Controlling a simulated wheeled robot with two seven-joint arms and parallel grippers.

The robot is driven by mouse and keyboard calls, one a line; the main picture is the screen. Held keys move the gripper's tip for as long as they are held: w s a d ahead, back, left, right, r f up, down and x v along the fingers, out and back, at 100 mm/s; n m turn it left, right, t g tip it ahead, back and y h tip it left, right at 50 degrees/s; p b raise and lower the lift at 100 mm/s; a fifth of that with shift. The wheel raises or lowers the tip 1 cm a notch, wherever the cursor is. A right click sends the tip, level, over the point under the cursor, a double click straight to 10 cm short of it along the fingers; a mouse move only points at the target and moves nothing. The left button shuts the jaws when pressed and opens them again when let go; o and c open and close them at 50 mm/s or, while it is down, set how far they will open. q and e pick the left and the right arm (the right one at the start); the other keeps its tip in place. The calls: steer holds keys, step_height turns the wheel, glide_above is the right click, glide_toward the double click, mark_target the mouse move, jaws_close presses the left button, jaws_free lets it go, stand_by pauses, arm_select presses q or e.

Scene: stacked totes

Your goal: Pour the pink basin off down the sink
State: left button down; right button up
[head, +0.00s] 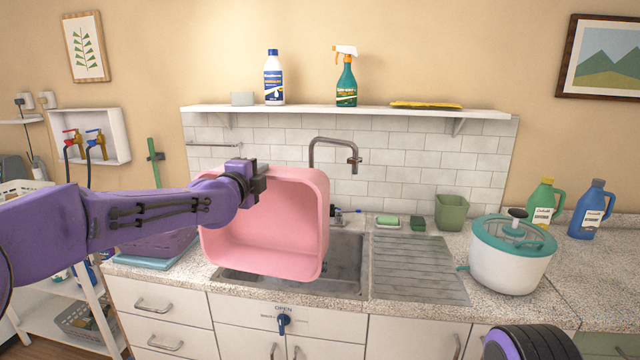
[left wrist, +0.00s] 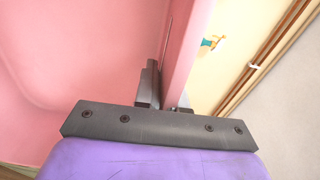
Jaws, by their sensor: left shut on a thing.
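The pink basin (head: 274,232) is tipped steeply on its side above the sink (head: 345,262), its open side facing me. Its inside looks empty of anything I can make out. My left gripper (head: 258,178) is shut on the basin's rim at its upper left. In the left wrist view the rim stands between the two fingers (left wrist: 165,92), with the pink wall (left wrist: 75,60) filling the left side. The basin hides the left part of the sink. A grey tap (head: 335,145) stands behind it. My right gripper is not in view; only a dark rounded part of mine shows at the bottom right.
A ribbed drainboard (head: 418,268) lies right of the sink. A white pot with a teal lid (head: 510,272) stands beyond it, then green (head: 543,203) and blue (head: 592,210) jugs. A green cup (head: 452,212) stands behind. A shelf (head: 350,111) with bottles runs above.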

arm_select(q)
steer(key=shift+s+a+r, duration=0.1)
steer(key=shift+s+r, duration=0.2)
steer(key=shift+r, duration=0.3)
steer(key=s+a+f+n+y+b, duration=0.1)
steer(key=s+f+b, duration=0.4)
steer(key=f, duration=0.9)
steer(key=s+a+f+n+y+b, duration=0.1)
steer(key=s+a+f+b, duration=0.2)
steer(key=s+f, duration=0.6)
steer(key=s+a+f+y+b, duration=0.2)
steer(key=s+f+b, duration=0.4)
steer(key=f, duration=1.3)
steer(key=shift+s+n+t+b, duration=0.3)
steer(key=shift+s+n, duration=0.1)
steer(key=shift+s, duration=0.55)
steer(key=shift+f, duration=0.1)
